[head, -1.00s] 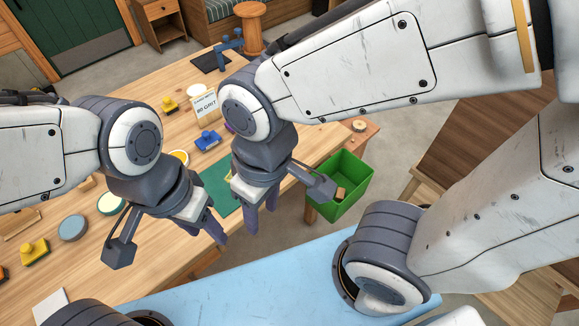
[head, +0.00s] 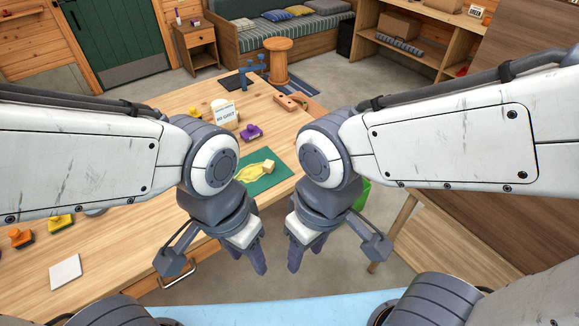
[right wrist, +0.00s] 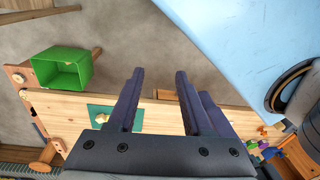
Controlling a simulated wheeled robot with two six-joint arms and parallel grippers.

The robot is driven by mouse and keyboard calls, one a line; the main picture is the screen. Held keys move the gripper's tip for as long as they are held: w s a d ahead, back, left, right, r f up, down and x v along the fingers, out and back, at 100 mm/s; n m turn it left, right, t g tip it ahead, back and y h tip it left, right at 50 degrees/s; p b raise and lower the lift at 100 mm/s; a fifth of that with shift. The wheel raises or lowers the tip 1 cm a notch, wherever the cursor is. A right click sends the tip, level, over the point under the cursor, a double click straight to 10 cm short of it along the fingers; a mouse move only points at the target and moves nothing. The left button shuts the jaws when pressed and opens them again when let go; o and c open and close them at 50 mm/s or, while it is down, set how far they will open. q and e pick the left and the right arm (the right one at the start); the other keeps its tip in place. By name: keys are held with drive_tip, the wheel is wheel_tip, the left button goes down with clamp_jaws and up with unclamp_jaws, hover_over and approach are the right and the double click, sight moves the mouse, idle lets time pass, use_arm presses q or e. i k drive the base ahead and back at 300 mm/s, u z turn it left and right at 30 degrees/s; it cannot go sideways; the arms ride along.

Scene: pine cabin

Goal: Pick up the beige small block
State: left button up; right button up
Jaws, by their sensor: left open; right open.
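A small beige block (head: 268,166) rests on or against a yellow item, perhaps a cloth (head: 250,173), on the green mat (head: 268,183) on the wooden table. My left gripper (head: 250,259) is open and empty, nearer to me than the mat. My right gripper (head: 307,252) is open and empty to its right; its spread fingers also show in the right wrist view (right wrist: 159,75). The right wrist view shows part of the mat (right wrist: 134,120) and yellow on it, but the block is not clear there.
A green bin (right wrist: 62,67) stands beside the table end; my right arm mostly hides it in the head view. A white square (head: 65,272) lies front left.

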sight(269, 165)
drive_tip(key=z, duration=0.05)
drive_tip(key=i, duration=0.35)
drive_tip(key=z, duration=1.4)
drive_tip(key=i, duration=1)
drive_tip(key=u, duration=2.5)
